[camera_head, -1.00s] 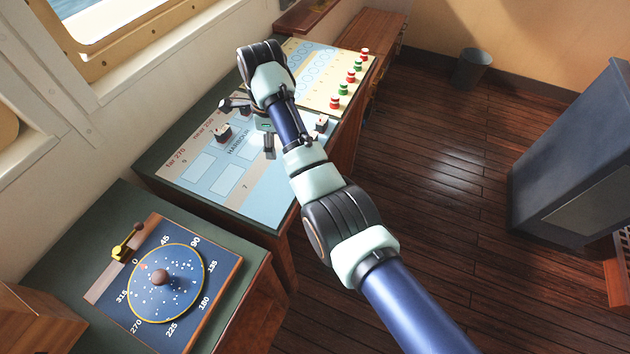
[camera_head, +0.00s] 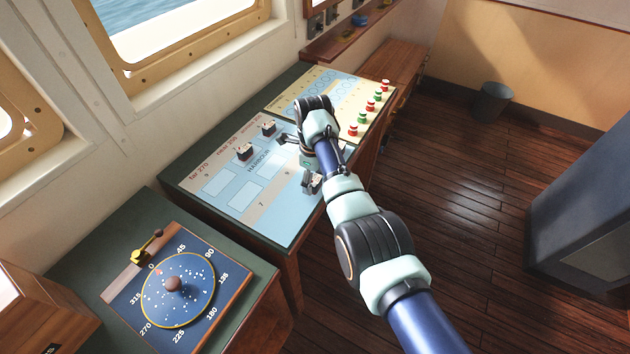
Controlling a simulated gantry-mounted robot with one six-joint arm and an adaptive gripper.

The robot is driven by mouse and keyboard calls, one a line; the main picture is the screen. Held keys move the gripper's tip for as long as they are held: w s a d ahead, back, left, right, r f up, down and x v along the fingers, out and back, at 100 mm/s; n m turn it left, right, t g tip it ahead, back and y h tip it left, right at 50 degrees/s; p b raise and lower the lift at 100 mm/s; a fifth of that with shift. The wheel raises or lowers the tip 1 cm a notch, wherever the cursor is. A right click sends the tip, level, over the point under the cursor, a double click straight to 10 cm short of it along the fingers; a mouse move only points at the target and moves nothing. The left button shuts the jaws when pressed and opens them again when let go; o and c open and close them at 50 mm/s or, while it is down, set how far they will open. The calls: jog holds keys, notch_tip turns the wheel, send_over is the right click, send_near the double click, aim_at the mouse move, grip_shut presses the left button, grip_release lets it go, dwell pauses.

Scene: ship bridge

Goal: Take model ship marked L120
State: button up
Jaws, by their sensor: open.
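Two small dark-and-white model ships, a nearer one (camera_head: 243,152) and a farther one (camera_head: 268,127), stand on the left part of the blue harbour chart board (camera_head: 240,200). No L120 mark is readable on either. My gripper (camera_head: 299,161) is open above the chart's right-middle part, right of both ships. One dark finger shows at its left; the other appears at its lower right, where a dark-and-white shape makes it hard to tell finger from ship. A third ship's former place on the right is now mostly covered by my arm.
Beyond the chart is a pale board with red and green pegs (camera_head: 370,106). A round blue dial (camera_head: 178,289) with a knob sits on the nearer console. A wall with windows borders the left. A bin (camera_head: 493,101) and a grey cabinet (camera_head: 585,210) stand right, with open wooden floor between.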

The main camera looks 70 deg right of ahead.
jog(key=c, duration=0.7)
jog(key=shift+c, duration=0.2)
